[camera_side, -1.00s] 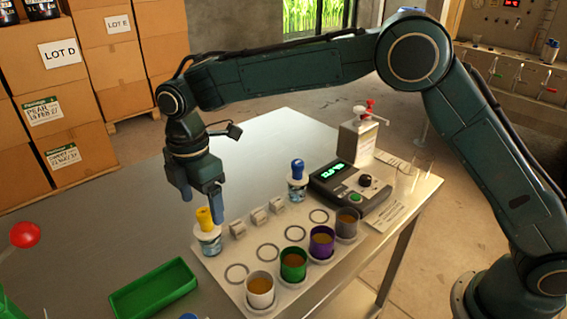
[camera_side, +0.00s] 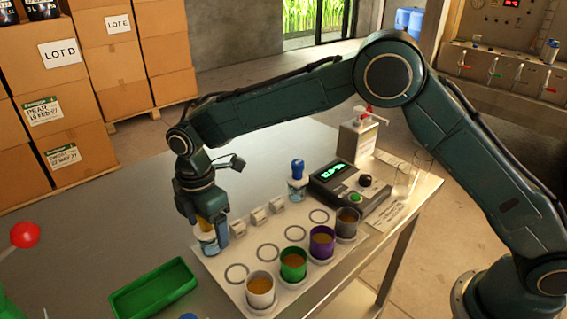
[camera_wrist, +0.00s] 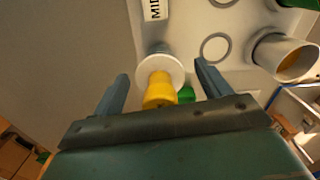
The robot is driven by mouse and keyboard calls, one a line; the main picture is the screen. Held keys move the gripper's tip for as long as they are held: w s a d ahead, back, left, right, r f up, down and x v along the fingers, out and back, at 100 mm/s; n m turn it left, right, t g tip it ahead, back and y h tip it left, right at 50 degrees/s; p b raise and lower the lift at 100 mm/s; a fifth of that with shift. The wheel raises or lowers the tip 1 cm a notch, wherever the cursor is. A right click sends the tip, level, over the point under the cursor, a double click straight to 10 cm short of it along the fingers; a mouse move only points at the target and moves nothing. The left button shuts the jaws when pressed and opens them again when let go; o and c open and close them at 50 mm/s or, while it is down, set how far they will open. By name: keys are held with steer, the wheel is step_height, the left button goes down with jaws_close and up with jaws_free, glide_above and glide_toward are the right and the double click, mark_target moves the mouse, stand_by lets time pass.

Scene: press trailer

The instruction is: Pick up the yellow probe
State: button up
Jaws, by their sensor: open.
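The yellow probe (camera_wrist: 160,90) stands in a small clear jar with a white collar (camera_wrist: 160,69). In the side view the yellow probe (camera_side: 204,223) is mostly hidden behind my fingers, above its jar (camera_side: 207,241) at the left corner of the white board. My gripper (camera_side: 205,222) points down over it. In the wrist view my gripper (camera_wrist: 160,82) is open, with one finger on each side of the yellow handle and gaps between.
The blue probe (camera_side: 297,172) stands in its jar near the meter (camera_side: 350,187). Several cups, including a green cup (camera_side: 293,262), line the board's front. A green tray (camera_side: 152,288) lies at front left. The table behind my gripper is clear.

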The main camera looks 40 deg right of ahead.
steer(key=shift+f, duration=0.35)
steer(key=c, duration=1.2)
steer(key=shift+r, duration=0.1)
step_height(320, 180, up, 20)
stand_by(0.3)
steer(key=shift+d, duration=0.2)
stand_by(0.4)
